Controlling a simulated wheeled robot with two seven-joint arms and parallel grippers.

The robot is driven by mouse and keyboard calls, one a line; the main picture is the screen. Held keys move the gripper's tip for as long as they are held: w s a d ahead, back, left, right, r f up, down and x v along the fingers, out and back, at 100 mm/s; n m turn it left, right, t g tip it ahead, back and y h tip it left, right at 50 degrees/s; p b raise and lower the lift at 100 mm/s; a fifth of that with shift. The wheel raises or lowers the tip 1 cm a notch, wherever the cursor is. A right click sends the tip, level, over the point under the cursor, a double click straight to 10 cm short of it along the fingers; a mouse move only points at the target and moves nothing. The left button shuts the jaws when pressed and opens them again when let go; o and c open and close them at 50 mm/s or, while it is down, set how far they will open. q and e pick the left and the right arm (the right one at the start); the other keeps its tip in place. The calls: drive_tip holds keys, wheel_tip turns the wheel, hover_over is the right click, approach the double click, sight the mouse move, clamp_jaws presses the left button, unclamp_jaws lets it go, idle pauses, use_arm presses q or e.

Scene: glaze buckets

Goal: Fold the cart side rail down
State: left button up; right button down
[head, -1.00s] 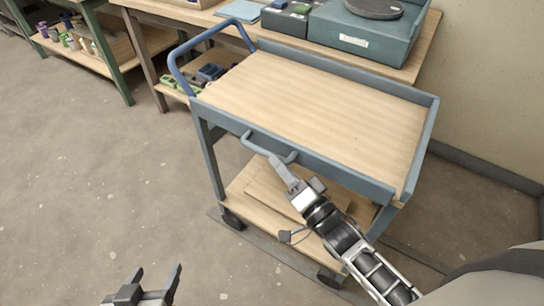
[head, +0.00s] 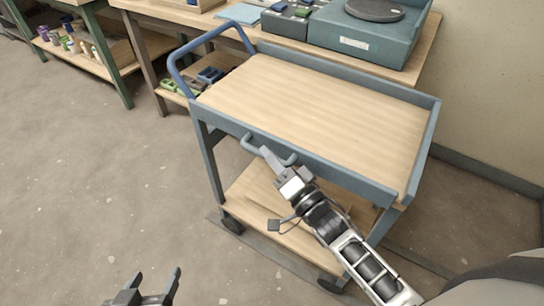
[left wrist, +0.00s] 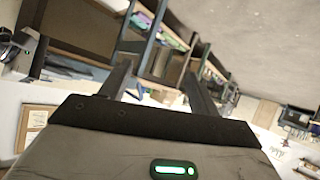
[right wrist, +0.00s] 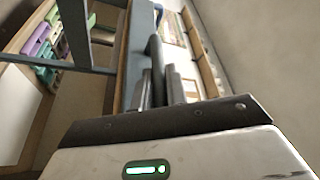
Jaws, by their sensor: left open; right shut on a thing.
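The blue-grey cart (head: 428,150) has a wooden top deck, with its side rail (head: 340,177) along the near long edge. The rail's outer face shows, and I cannot tell how far it is tilted. A U-shaped handle (head: 247,141) sticks out from the rail's left half. My right gripper (head: 267,153) is shut on the handle bar. In the right wrist view the dark bar (right wrist: 155,65) stands between the fingers, which partly hide it. My left gripper (head: 152,282) is open and empty, low over the floor at the bottom left, apart from the cart.
The cart has a blue push handle (head: 172,62) at its left end and a wooden lower shelf (head: 250,190). A workbench (head: 425,50) with a teal machine (head: 365,38) stands behind it. A shelf with small pots (head: 75,38) is at far left. Floor (head: 110,180) left of the cart is clear.

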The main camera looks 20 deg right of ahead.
use_arm(q)
drive_tip(key=shift+f, duration=0.15)
use_arm(e)
drive_tip(key=shift+f, duration=0.1)
drive_tip(key=shift+s+a+f+n+y+b, duration=0.1)
drive_tip(key=shift+a+f+n+y+b, duration=0.1)
drive_tip(key=shift+n+y+b, duration=0.45)
use_arm(q)
wheel_tip(320, 180, down, 9)
drive_tip(key=d+b, duration=0.1)
drive_tip(key=b, duration=0.8)
drive_tip(key=shift+w+d+m+g+h, duration=0.25)
drive_tip(key=shift+w+m+g+h, duration=0.05)
use_arm(e)
wheel_tip(320, 180, down, 6)
drive_tip(key=n+g+y, duration=0.5)
drive_tip(key=n+y, duration=0.4)
drive_tip(key=n, duration=1.5)
drive_tip(key=shift+s+a+g, duration=0.25)
drive_tip(key=shift+s+g, duration=0.05)
drive_tip(key=shift+n, duration=0.25)
use_arm(q)
drive_tip(key=shift+r, duration=0.2)
